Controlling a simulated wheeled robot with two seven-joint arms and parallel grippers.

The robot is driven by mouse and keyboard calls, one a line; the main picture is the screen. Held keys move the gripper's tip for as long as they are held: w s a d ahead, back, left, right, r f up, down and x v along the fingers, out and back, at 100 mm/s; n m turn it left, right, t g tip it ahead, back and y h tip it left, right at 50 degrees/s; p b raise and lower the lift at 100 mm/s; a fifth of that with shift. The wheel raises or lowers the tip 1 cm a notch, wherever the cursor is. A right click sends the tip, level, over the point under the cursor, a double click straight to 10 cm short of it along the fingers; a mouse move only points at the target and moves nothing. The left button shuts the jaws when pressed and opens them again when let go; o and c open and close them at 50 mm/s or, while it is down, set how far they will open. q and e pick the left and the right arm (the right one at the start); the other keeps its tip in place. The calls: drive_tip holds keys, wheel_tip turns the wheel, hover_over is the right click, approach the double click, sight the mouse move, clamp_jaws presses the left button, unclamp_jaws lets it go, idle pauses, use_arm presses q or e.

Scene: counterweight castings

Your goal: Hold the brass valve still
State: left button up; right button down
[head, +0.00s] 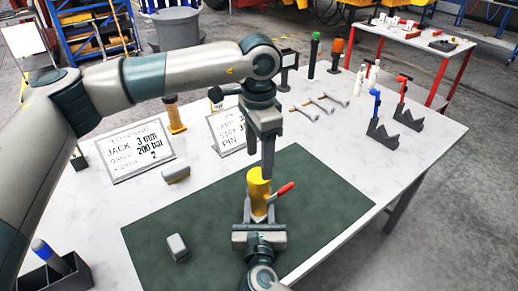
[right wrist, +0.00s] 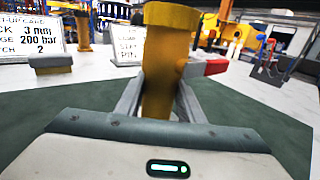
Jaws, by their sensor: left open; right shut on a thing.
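The brass valve (head: 259,188) is a yellow upright cylinder with a red-tipped lever, standing over the green mat. In the right wrist view the brass valve (right wrist: 163,60) rises between my right fingers, its red lever pointing right. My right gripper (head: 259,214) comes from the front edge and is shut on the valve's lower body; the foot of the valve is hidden. My left gripper (head: 267,172) is open and points down just above the valve's top. Its fingers overlap in the head view, so I cannot tell whether they touch the valve.
The green mat (head: 165,231) has a grey block (head: 177,247) on it at left. Two sign cards (head: 135,151) stand behind. Grey V-shaped stands (head: 381,134) and several tools are at the back right. A dark bin (head: 58,277) is at front left. The mat's right part is clear.

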use_arm(q)
drive_tip(key=n, duration=0.5)
drive_tip(key=shift+r+n, duration=0.2)
drive_tip(key=shift+n, duration=0.1)
drive_tip(key=n, duration=0.6)
drive_tip(key=shift+r, duration=0.2)
drive_tip(key=n, duration=0.6)
drive_tip(key=shift+r, duration=0.2)
drive_tip(key=n, duration=0.4)
drive_tip(key=shift+r, duration=0.15)
drive_tip(key=n, duration=0.4)
drive_tip(key=shift+r+n, duration=0.15)
drive_tip(key=shift+n, duration=0.25)
drive_tip(key=n, duration=0.5)
drive_tip(key=shift+r+n, duration=0.2)
drive_tip(key=shift+n, duration=0.2)
drive_tip(key=n, duration=0.6)
drive_tip(key=shift+r, duration=0.2)
drive_tip(key=n, duration=0.5)
drive_tip(key=shift+r, duration=0.15)
